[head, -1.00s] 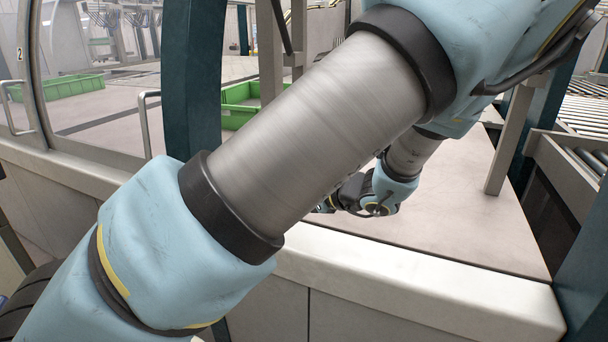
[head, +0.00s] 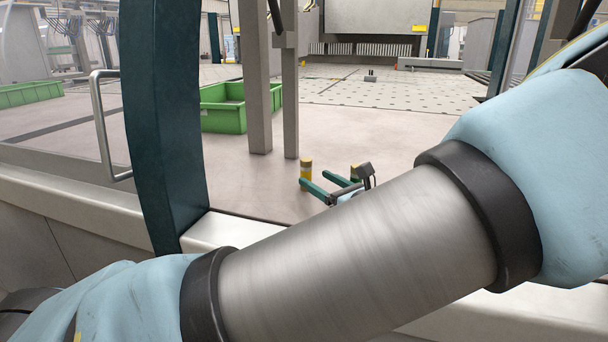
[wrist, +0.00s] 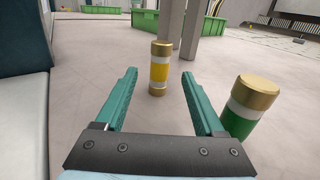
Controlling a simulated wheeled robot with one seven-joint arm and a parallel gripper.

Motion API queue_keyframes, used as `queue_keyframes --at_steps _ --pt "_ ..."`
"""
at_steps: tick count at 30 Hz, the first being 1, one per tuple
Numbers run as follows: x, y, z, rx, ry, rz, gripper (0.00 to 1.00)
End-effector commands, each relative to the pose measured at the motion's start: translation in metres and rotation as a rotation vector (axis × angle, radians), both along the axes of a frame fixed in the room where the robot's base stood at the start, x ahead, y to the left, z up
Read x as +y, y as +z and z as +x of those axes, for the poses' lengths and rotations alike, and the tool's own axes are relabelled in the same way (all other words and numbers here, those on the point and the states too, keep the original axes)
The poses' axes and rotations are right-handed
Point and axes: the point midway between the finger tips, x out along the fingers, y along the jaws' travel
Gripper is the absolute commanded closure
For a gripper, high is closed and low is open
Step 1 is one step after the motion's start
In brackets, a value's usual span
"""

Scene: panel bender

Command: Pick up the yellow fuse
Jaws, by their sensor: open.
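The yellow fuse (wrist: 159,70) is a cylinder with brass caps and a white band. It stands upright on the pale surface, ahead of my gripper (wrist: 158,72) and roughly in line with the gap between its fingers. My gripper is open and empty, with two green fingers. In the head view the yellow fuse (head: 306,172) stands just beyond the tip of the left finger of my gripper (head: 318,182). A green fuse (wrist: 240,115) with brass caps stands close to the right of the right finger. In the head view it is mostly hidden behind my gripper.
Grey posts (head: 256,80) and a green bin (head: 222,108) stand behind the yellow fuse. A dark teal frame post (head: 165,110) and a door handle are at the left. The pale surface around the yellow fuse is otherwise clear.

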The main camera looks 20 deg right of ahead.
Motion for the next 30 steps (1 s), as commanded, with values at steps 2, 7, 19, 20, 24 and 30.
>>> queue_keyframes --at_steps 2,7,19,20,24,30 --pt "0.003 0.002 0.014 0.000 0.002 0.003 0.29" --pt "0.006 0.001 0.030 0.001 0.001 0.001 0.29" --pt "0.016 0.006 0.077 0.000 0.002 0.002 0.29" --pt "0.016 0.005 0.079 0.000 0.002 0.002 0.29" --pt "0.016 0.004 0.081 0.001 0.000 0.000 0.29" --pt "0.016 0.004 0.081 0.001 0.001 0.000 0.42"
